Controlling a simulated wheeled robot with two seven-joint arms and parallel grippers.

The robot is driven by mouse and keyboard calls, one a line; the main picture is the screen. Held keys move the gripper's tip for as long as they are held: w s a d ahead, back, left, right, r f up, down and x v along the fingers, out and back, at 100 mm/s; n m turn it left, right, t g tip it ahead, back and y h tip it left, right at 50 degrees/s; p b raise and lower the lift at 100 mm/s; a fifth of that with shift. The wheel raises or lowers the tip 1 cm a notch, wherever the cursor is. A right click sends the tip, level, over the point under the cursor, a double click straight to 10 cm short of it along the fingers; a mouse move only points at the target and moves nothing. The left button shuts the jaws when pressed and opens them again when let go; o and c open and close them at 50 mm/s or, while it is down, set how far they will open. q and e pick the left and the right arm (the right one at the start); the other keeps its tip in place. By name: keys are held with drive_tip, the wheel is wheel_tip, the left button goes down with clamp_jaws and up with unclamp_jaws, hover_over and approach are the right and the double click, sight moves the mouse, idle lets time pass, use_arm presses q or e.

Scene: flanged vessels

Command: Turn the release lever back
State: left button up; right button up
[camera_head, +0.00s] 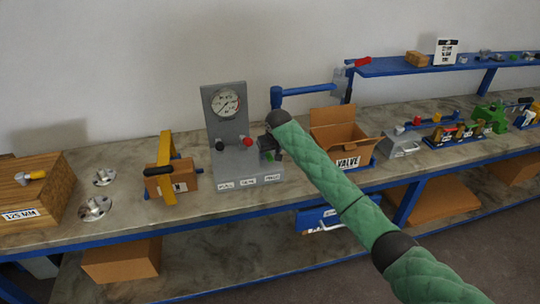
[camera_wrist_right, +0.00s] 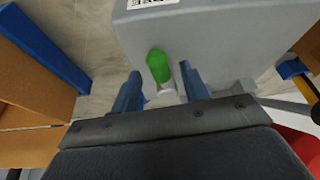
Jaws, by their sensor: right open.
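The grey gauge stand (camera_head: 228,130) is on the bench, with a round dial, a black knob (camera_head: 219,145) and a red knob (camera_head: 247,142) on it. A green-handled lever (camera_head: 269,156) is at its right side, partly hidden by my right gripper (camera_head: 272,146). In the right wrist view, the lever's green grip (camera_wrist_right: 158,66) with a pale stem lies between the blue fingers of my right gripper (camera_wrist_right: 160,86). The fingers are open, with a gap on both sides of the lever. My left gripper is not in view.
An open cardboard box (camera_head: 338,140) labelled VALVE stands right of the stand. A small box under a yellow clamp (camera_head: 168,178) is to its left. A blue pipe arm (camera_head: 305,90) rises behind. Bare bench lies in front of the left flanges (camera_head: 94,208).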

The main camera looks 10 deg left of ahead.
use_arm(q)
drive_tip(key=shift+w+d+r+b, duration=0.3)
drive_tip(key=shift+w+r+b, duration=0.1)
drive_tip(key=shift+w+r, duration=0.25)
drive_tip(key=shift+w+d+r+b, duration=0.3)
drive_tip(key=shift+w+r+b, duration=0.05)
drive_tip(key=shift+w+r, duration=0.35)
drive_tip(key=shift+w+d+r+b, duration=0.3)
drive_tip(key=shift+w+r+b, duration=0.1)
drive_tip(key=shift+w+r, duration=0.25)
use_arm(e)
drive_tip(key=v, duration=0.6)
drive_tip(key=shift+r, duration=0.35)
drive_tip(key=shift+s, duration=0.1)
